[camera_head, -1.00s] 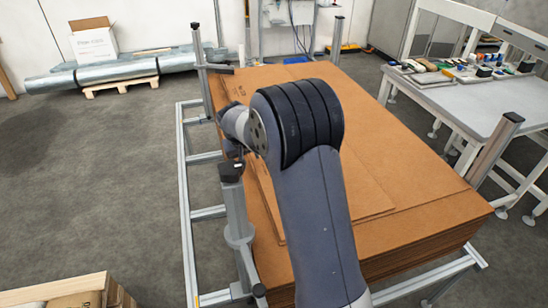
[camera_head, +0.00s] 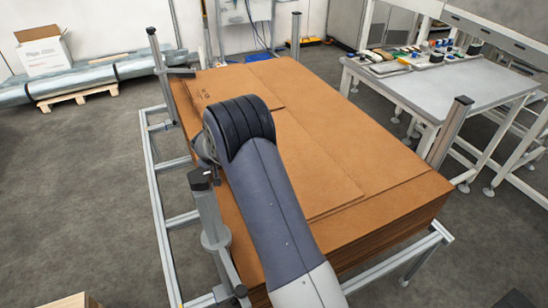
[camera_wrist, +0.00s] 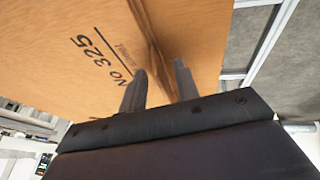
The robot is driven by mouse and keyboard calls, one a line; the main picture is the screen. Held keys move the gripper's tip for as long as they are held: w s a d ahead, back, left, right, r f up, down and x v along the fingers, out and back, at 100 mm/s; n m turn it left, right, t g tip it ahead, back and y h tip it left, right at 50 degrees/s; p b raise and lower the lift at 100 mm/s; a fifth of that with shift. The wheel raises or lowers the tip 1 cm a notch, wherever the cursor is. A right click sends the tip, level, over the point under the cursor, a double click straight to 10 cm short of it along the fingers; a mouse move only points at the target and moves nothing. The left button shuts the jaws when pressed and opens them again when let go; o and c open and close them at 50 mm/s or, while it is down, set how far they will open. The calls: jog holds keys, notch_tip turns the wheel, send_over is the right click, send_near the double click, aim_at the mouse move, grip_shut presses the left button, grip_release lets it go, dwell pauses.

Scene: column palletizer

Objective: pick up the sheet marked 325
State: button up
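A brown cardboard sheet (camera_wrist: 60,50) with the printed mark "No 325" fills the left of the wrist view. In the head view, a sheet with small, unreadable dark print (camera_head: 232,88) lies on the far left of the cardboard stack (camera_head: 390,215). My gripper (camera_wrist: 160,68) has its two fingers apart, pointing toward the cardboard. A dark, narrow sheet edge runs between the fingers in the wrist view; I cannot tell if either finger touches it. My arm hides the gripper in the head view.
A metal frame (camera_head: 160,205) with upright posts (camera_head: 450,133) surrounds the stack. A larger loose sheet (camera_head: 310,165) lies on top. A grey worktable (camera_head: 450,90) with small items stands at the right. Wrapped rolls (camera_head: 95,75) lie at the back left.

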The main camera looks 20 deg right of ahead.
jog(key=shift+w+d+f, duration=0.1)
jog(key=shift+f, duration=0.2)
grip_shut()
